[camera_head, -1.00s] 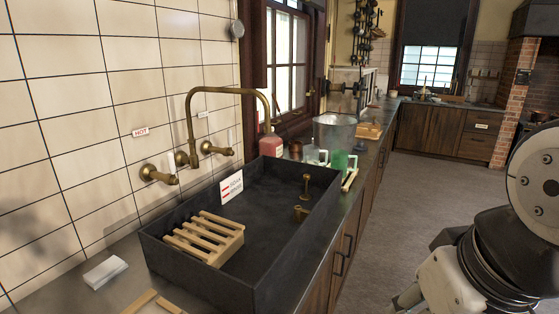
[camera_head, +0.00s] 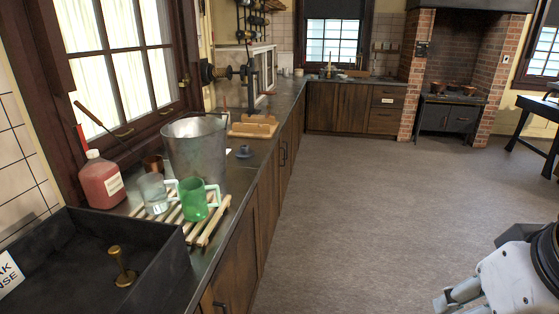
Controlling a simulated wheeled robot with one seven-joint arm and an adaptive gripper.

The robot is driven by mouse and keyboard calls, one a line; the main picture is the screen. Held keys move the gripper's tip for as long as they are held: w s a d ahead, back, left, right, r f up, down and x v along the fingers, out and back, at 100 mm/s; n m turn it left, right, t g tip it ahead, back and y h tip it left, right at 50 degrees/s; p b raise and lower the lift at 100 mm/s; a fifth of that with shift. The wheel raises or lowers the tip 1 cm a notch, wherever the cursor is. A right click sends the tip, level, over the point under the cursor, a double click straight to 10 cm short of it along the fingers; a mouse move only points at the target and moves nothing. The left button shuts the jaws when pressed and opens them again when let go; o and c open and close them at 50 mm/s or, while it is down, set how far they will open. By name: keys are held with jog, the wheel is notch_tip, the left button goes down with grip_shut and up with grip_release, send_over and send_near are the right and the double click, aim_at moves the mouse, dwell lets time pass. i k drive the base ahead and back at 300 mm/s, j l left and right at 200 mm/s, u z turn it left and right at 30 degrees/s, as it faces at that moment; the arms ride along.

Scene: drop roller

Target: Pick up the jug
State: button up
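A green mug-like jug (camera_head: 195,199) with a pale handle stands upright on a slatted wooden rack (camera_head: 207,234) beside the sink. A clear glass jug (camera_head: 153,194), also with a handle, stands just left of it on the rack. I cannot tell which of the two the task names. Part of my gripper (camera_head: 462,297) shows at the bottom right edge, over the floor and far from both jugs. It is cut off by the frame, and its opening cannot be made out.
A metal bucket (camera_head: 196,150) stands close behind the jugs, and a red bottle (camera_head: 101,181) stands left of them. The dark sink (camera_head: 70,262) is at lower left, with a brass fitting (camera_head: 122,268). Open floor (camera_head: 370,220) lies right of the counter.

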aim_at(151, 186)
jog(key=i+l, duration=0.15)
jog(key=i, duration=0.45)
jog(key=i+l, duration=0.15)
jog(key=i, duration=0.5)
jog(key=i+l+u, duration=0.1)
jog(key=i+u, duration=0.2)
jog(key=u, duration=0.15)
jog(key=i+l+u, duration=0.15)
jog(key=u, duration=0.3)
jog(key=i+l+u, duration=0.3)
jog(key=u, duration=0.15)
jog(key=i+l+u, duration=0.2)
jog(key=l+u, duration=0.25)
jog(key=i+l+u, duration=0.1)
jog(key=l+u, duration=0.15)
jog(key=i+l+u, duration=0.1)
jog(key=l+u, duration=0.15)
jog(key=l, duration=0.15)
